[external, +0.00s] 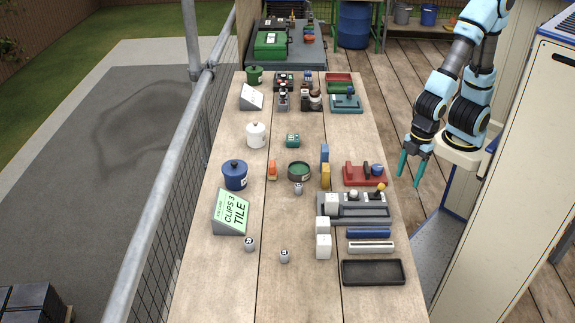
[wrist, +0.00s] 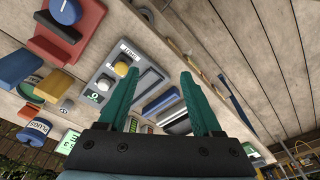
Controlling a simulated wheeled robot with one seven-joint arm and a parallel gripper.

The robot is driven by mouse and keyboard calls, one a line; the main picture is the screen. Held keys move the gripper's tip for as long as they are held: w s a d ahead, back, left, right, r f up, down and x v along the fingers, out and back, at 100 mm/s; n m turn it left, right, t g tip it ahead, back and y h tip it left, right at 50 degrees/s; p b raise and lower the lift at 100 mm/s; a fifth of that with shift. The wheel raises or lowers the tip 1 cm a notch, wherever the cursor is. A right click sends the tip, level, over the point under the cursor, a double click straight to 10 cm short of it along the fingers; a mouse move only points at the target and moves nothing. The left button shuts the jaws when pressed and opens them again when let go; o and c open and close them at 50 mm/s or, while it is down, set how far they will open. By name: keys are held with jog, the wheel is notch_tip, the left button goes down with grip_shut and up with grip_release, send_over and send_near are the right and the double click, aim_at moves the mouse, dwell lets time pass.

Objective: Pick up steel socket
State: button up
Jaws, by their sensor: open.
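Small grey metallic cylinders that look like steel sockets stand on the bench: one at the front left (external: 249,244), one at the front middle (external: 284,256), and one by the green round dish (external: 298,188). Their top faces carry dark marks too small to read. I cannot tell which one is the named socket. My gripper (external: 409,180) hangs off the bench's right side, pointing down, apart from all of them. In the wrist view its teal fingers (wrist: 160,75) are spread with nothing between them.
A grey slotted tray (external: 378,211) and a red holder (external: 351,178) lie nearest my gripper. White cubes (external: 323,246), a black tray (external: 373,272), a blue pot (external: 235,176) and a sloped card (external: 232,215) stand around.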

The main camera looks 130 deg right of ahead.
notch_tip(320, 180, up, 4)
jog(key=w+d+f+m+t+y+b, duration=0.15)
jog(key=w+d+m+y, duration=0.65)
jog(key=d+m, duration=0.9)
jog(key=w+d+r+m+t+h, duration=0.1)
jog(key=d+m+t, duration=0.35)
jog(key=d, duration=0.35)
jog(key=w+d+r+m+t, duration=0.1)
jog(key=w+d+m+t, duration=0.15)
jog(key=d+m, duration=0.45)
send_near(299, 185)
jog(key=shift+s+d+r+n, duration=0.1)
jog(key=shift+d+r+n, duration=0.15)
jog(key=shift+r, duration=0.15)
jog(key=shift+a+f, duration=0.15)
jog(key=shift+f, duration=0.1)
jog(key=x, duration=0.5)
jog(key=shift+p, duration=0.4)
jog(key=shift+f+p+x, duration=0.25)
jog(key=shift+p+x, duration=0.7)
jog(key=shift+x, duration=1.9)
jog(key=shift+s, duration=0.1)
grip_shut()
